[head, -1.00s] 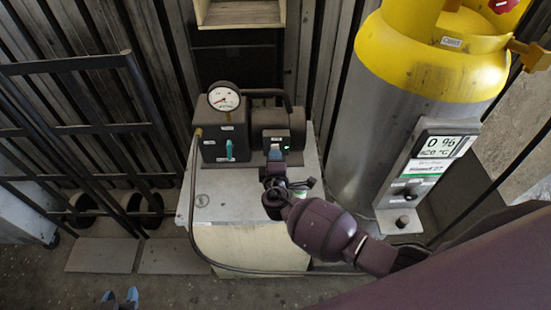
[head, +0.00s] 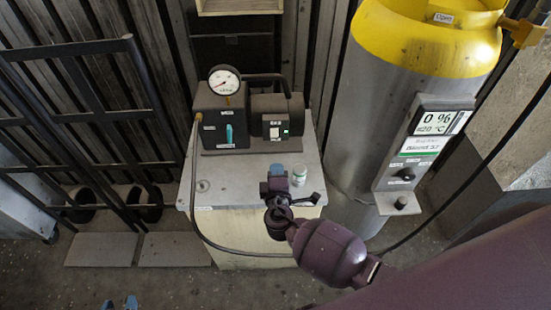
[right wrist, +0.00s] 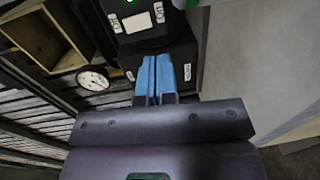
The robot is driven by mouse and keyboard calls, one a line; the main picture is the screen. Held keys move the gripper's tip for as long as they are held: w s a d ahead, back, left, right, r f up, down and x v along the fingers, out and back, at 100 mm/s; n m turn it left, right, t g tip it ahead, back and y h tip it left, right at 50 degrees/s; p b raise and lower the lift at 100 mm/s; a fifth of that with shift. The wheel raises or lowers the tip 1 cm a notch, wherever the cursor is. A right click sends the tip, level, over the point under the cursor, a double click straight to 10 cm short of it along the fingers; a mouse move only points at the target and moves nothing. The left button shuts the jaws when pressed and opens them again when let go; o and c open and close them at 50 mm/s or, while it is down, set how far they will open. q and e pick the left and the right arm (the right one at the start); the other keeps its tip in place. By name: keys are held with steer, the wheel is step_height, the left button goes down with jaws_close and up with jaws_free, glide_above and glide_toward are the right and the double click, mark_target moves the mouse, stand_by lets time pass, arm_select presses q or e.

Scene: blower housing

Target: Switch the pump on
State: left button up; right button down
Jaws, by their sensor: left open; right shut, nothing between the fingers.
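The pump (head: 266,122) is a dark unit with a switch panel on its front, on a light-topped box. A small green light (head: 286,131) glows on the panel; a green glow also shows at the top of the right wrist view (right wrist: 130,19). A round gauge (head: 224,80) stands above the pump's left block. My right gripper (head: 277,170), with blue fingers, is shut and empty, in front of the pump and apart from the panel. Its fingers also show in the right wrist view (right wrist: 155,78). My left gripper (head: 120,303) is open at the bottom edge, far from the pump.
A dark hose (head: 193,205) runs around the box. A hand truck (head: 80,125) is at left.

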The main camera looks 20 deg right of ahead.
steer(key=shift+f+v, duration=0.15)
steer(key=shift+v, duration=0.8)
steer(key=shift+f+v, duration=0.15)
steer(key=shift+v, duration=0.8)
steer(key=shift+a, duration=0.15)
